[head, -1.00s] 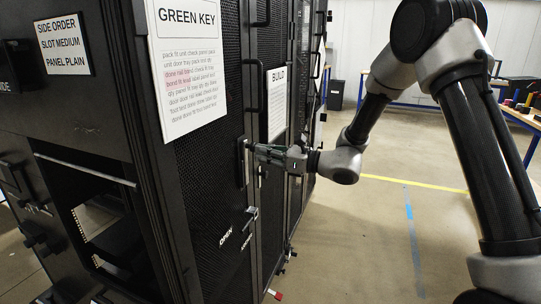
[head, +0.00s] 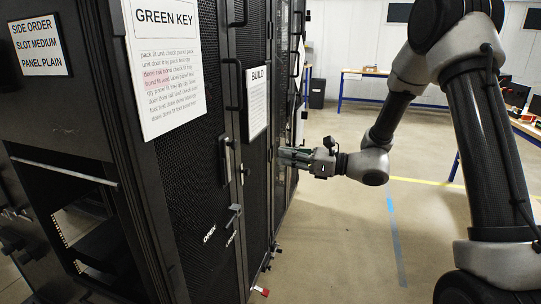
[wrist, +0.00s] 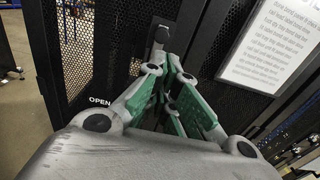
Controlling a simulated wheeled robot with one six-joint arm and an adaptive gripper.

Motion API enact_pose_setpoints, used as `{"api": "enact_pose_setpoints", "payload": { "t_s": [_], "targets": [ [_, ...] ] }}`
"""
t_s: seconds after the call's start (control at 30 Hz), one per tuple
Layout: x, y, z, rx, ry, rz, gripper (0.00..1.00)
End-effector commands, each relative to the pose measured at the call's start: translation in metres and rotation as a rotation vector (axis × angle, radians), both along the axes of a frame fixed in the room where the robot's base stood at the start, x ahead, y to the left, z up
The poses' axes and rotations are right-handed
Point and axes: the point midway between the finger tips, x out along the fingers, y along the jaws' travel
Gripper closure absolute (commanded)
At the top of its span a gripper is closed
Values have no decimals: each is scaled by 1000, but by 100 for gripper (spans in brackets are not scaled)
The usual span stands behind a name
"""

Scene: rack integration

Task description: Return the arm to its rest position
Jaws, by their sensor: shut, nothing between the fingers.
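My gripper (head: 284,156) is in front of the black rack (head: 202,190), to the right of the vertical door handle (head: 226,158) and apart from it. My arm reaches in from the right with its elbow raised. In the wrist view my gripper (wrist: 168,68) has its green-padded fingers drawn together at the tips, with nothing visible between them. Behind the fingertips is a dark handle (wrist: 160,36) on the mesh door. Whether the fingertips touch the rack cannot be told.
A small lever (head: 234,214) sits below the handle, beside an OPEN label (head: 209,234). GREEN KEY (head: 165,60) and BUILD (head: 257,100) sheets hang on the rack. The floor (head: 335,245) to the right is clear. A blue-legged table (head: 385,82) stands at the back.

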Motion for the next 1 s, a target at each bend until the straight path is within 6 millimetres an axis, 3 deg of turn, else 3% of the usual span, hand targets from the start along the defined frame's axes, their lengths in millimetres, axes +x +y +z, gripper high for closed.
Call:
{"api": "enact_pose_setpoints", "payload": {
  "t_s": [0.13,0.23,0.33,0.5,0.7,0.9,1.0],
  "targets": [
    [-7,-8,-9,-56,-44,16,100],
    [-34,-12,-35,-160,-67,109,100],
    [-79,-24,-61,-292,-107,256,100],
    [-162,-73,-71,-572,-311,577,100],
    [-228,-161,-53,-922,-633,938,100],
    [-257,-243,-14,-1274,-929,1211,100],
    [-267,-273,12,-1443,-1039,1291,100]
  ]
}}
